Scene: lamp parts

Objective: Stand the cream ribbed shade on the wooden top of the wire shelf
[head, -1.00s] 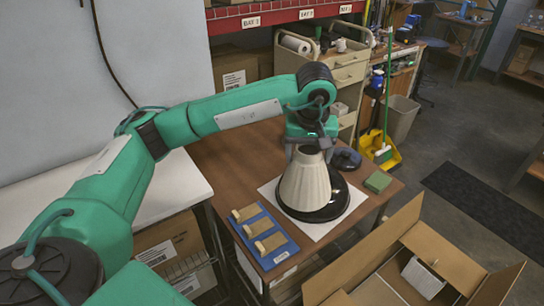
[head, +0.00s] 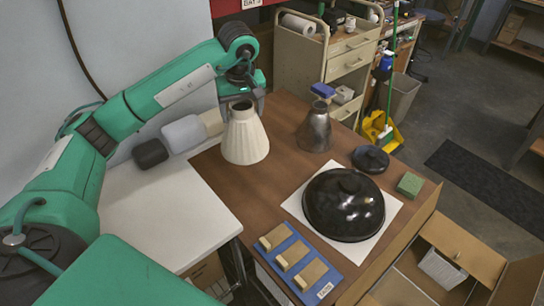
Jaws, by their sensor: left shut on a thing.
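The cream ribbed shade (head: 245,140) is upright, narrow end up, over the back left part of the brown wooden top (head: 225,195). My left gripper (head: 242,95) is shut on the shade's upper rim from above and behind. Whether the shade's lower edge touches the wood or hangs just above it, I cannot tell. The wire shelf under the top is mostly hidden. My right gripper is not in view.
A glossy black dome (head: 344,204) sits on a white sheet. A dark metal shade (head: 315,130), black disc (head: 371,159), green sponge (head: 410,185) and blue tray (head: 322,285) stand around.

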